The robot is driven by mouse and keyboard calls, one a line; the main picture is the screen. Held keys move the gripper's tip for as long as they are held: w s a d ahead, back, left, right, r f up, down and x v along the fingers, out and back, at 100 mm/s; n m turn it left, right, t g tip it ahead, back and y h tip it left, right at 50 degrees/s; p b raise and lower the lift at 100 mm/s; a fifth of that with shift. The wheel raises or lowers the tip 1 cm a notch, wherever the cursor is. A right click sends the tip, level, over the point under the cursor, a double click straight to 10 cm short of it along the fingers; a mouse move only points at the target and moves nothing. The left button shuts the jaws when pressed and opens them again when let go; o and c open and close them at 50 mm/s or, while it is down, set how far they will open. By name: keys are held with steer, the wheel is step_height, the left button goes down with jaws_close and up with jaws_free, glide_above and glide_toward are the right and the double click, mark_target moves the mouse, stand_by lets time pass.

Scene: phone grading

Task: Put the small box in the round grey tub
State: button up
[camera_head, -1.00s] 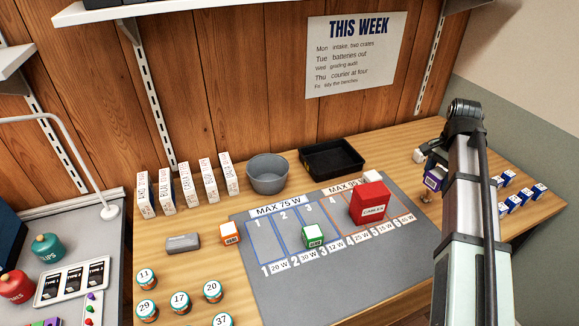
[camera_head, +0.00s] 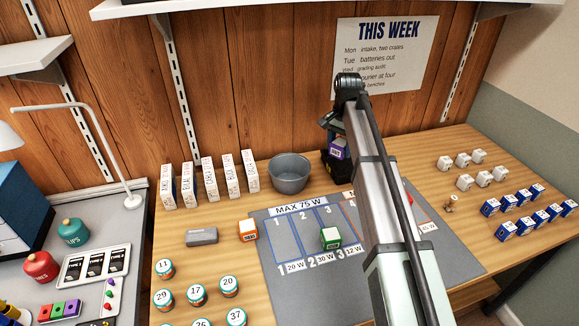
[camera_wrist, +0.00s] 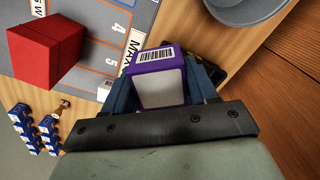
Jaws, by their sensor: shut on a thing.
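A small purple and white box (camera_wrist: 162,76) with a barcode label sits between the fingers of my gripper (camera_wrist: 168,88) in the wrist view. The gripper is shut on it. In the head view the held box (camera_head: 338,149) is raised in front of the back wall, over the black tray, and my gripper (camera_head: 336,140) is partly hidden by my arm. The round grey tub (camera_head: 290,174) stands to the left of the gripper at the back of the bench, and its rim also shows at the top of the wrist view (camera_wrist: 240,12).
The black tray (camera_head: 331,176) is mostly hidden behind my arm. A red box (camera_wrist: 37,52) stands on the grey mat (camera_head: 275,240), with green (camera_head: 331,237) and orange (camera_head: 248,230) small boxes nearby. Several tall white boxes (camera_head: 209,180) stand left of the tub.

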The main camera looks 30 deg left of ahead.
steer(key=n, duration=0.2)
glide_above(289, 176)
steer(key=s+d, duration=0.2)
steer(key=s, duration=0.1)
steer(key=shift+s+f, duration=0.1)
steer(key=shift+f, duration=7.55)
steer(key=shift+f, duration=0.15)
steer(key=o, duration=1.1)
step_height(289, 176, up, 12)
steer(key=shift+r, duration=0.2)
